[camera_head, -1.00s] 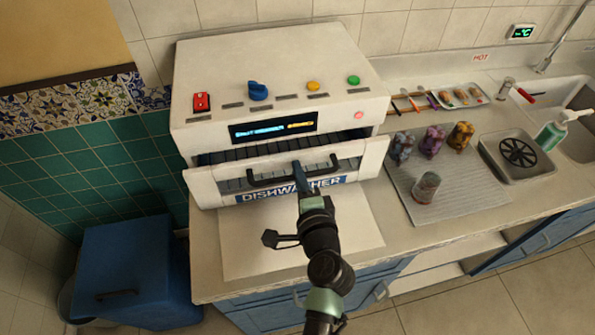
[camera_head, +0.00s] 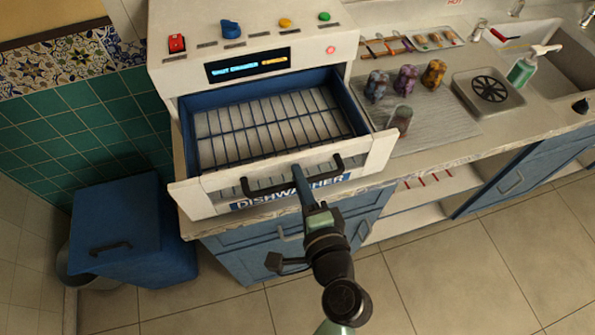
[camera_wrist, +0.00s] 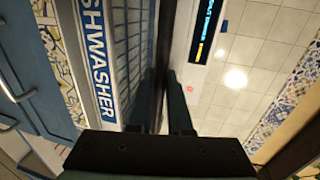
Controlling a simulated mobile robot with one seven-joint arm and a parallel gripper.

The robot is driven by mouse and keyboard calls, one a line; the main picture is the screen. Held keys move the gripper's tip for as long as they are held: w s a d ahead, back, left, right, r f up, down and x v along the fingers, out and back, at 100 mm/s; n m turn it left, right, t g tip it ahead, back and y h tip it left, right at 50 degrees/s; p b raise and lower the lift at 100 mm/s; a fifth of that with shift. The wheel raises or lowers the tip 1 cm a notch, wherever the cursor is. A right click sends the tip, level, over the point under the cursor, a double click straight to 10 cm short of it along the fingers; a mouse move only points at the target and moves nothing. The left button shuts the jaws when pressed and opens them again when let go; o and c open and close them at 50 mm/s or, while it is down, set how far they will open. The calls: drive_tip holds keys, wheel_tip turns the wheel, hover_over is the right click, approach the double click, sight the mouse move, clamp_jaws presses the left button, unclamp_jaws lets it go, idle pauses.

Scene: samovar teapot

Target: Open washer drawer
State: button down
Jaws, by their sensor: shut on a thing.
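The washer (camera_head: 252,62) is a white countertop box with buttons and a lit display, labelled DISHWASHER. Its drawer (camera_head: 222,197) is pulled far out in the head view, showing a blue-walled inside with a wire rack (camera_head: 265,125). A dark bar handle (camera_head: 262,188) runs across the drawer front. My gripper (camera_head: 301,180) is shut on the handle near its middle. In the wrist view the gripper's fingers (camera_wrist: 172,95) reach to the dark handle, and the drawer's label (camera_wrist: 95,55) shows to the left. The exact finger contact is hard to see.
Several patterned figures (camera_head: 405,80) and a glass (camera_head: 400,120) stand on a ribbed mat (camera_head: 435,125) right of the drawer. A sink (camera_head: 560,65) and soap bottle (camera_head: 522,70) are farther right. A blue bin (camera_head: 125,235) stands on the floor at left. Floor in front is clear.

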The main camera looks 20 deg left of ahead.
drive_tip(key=c, duration=1.1)
unclamp_jaws()
drive_tip(key=shift+c, duration=0.2)
drive_tip(key=b+v, duration=0.2)
drive_tip(key=v, duration=1.1)
drive_tip(key=shift+w, duration=0.1)
